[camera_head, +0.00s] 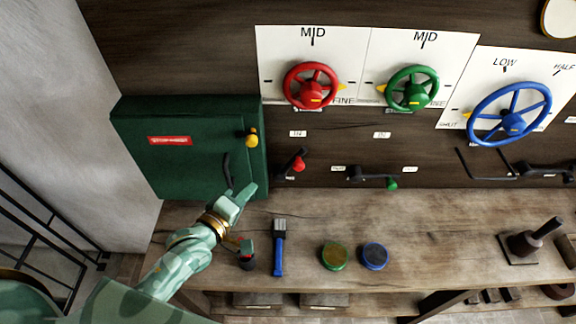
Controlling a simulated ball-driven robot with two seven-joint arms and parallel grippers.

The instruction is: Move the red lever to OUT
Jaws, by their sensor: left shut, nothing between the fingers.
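The red lever (299,164) is a short dark arm with a red knob, mounted low on the dark wood wall below the red wheel. Its knob points up and to the right from its pivot. My left gripper (246,191) is shut and empty, in front of the lower right corner of the green box. It is below and left of the red lever, apart from it. My right gripper is not in view.
The green box (185,150) has a yellow knob (251,140). A green-knobbed lever (391,184) is to the right. Red (311,86), green (413,88) and blue (510,114) wheels are above. A blue-handled brush (279,250) and two round tins (335,256) (374,256) lie on the bench.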

